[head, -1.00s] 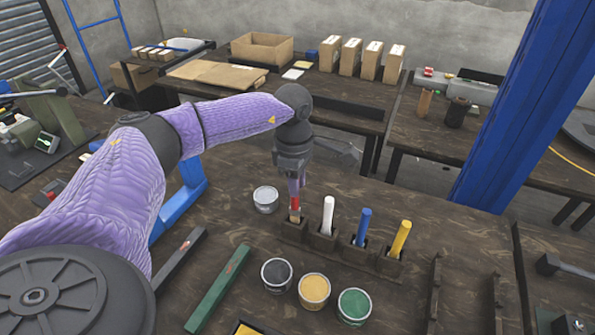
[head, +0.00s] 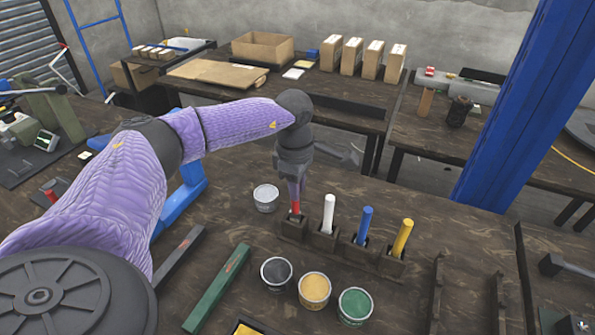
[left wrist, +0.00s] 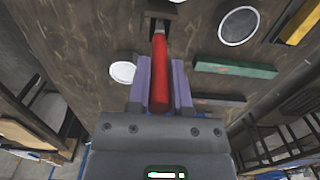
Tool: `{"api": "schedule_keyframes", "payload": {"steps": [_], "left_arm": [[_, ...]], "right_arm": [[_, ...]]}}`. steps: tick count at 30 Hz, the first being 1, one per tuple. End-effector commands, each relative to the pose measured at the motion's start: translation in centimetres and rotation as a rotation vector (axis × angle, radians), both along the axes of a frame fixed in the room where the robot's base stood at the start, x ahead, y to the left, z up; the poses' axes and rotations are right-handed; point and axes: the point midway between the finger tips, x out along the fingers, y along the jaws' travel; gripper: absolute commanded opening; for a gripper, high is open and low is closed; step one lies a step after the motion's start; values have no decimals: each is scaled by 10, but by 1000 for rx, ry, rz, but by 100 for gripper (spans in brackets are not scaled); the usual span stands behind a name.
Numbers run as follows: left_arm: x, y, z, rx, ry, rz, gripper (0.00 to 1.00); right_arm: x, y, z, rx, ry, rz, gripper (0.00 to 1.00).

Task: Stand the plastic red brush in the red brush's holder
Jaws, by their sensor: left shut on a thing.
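The red brush (head: 295,207) is held handle-up between the purple fingers of my left gripper (head: 296,191). In the left wrist view the red handle (left wrist: 160,75) lies between the two fingers (left wrist: 162,85), which are shut on it. Its lower end is at the leftmost dark holder (head: 291,230) of the row, with the bristles hidden from the head view. In the left wrist view the brush's far end meets the holder (left wrist: 161,8). How deep it sits I cannot tell. My right gripper is not in view.
White (head: 328,213), blue (head: 363,225) and yellow (head: 402,238) brushes stand in the holders to the right. A pale paint can (head: 266,199) is close left of the red brush's holder. Black, yellow (head: 314,290) and green cans stand in front. A green bar (head: 218,288) lies at left.

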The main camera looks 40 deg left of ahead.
Motion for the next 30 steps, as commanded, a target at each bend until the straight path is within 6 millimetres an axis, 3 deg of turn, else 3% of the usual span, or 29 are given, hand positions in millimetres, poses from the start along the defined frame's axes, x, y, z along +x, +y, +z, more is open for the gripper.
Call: {"api": "schedule_keyframes", "payload": {"steps": [30], "left_arm": [[0,0,-21,-1,0,0,0]], "right_arm": [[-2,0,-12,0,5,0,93]]}}
